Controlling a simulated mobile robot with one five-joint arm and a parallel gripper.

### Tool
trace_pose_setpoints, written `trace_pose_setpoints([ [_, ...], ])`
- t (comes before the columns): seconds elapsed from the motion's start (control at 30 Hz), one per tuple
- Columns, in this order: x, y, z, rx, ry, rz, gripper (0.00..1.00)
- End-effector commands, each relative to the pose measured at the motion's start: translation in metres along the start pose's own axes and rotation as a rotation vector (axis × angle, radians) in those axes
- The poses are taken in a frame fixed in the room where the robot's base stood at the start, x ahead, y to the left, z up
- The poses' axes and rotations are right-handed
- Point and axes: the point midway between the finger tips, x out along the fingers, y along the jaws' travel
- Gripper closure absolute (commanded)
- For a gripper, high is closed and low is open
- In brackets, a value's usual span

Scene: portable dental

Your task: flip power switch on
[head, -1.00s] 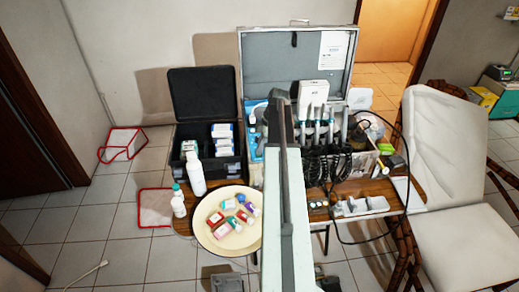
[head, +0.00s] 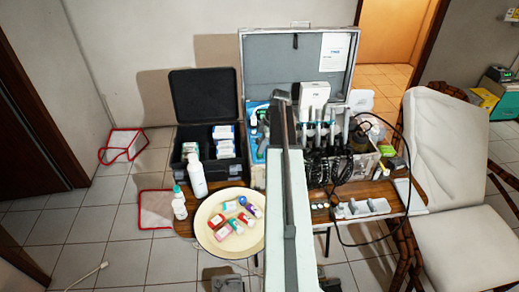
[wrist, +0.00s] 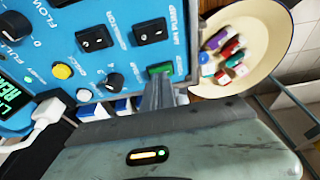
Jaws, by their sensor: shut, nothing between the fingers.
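The blue control panel (wrist: 60,60) fills the upper left of the wrist view and carries black rocker switches (wrist: 95,38), knobs and a yellow button (wrist: 62,71). A green rocker switch (wrist: 160,69) sits at the panel's edge. The printed labels are too unclear to tell for sure which switch is the power switch. My gripper (wrist: 159,82) is shut and empty, its fingertips right at the green switch; I cannot tell whether they touch it. In the head view the blue panel (head: 258,140) shows in the case, partly hidden behind my arm, which also hides my gripper.
A cream plate (head: 205,236) with several small coloured items is left of my arm. A black open box (head: 203,95) and white bottles (head: 196,177) stand behind it. Dental handpieces (head: 330,130) and a cable are at the right, near a white chair (head: 445,130).

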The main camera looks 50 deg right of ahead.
Motion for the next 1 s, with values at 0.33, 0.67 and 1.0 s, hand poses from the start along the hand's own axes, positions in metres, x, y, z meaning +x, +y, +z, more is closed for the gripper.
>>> trace_pose_setpoints([
  [0.33, -0.025, -0.003, -0.011, -0.003, 0.0, -0.001, 1.0],
  [0.67, -0.101, -0.015, -0.017, 0.001, 0.0, 0.0, 1.0],
  [1.0, -0.137, -0.024, -0.014, -0.002, 0.0, 0.0, 1.0],
])
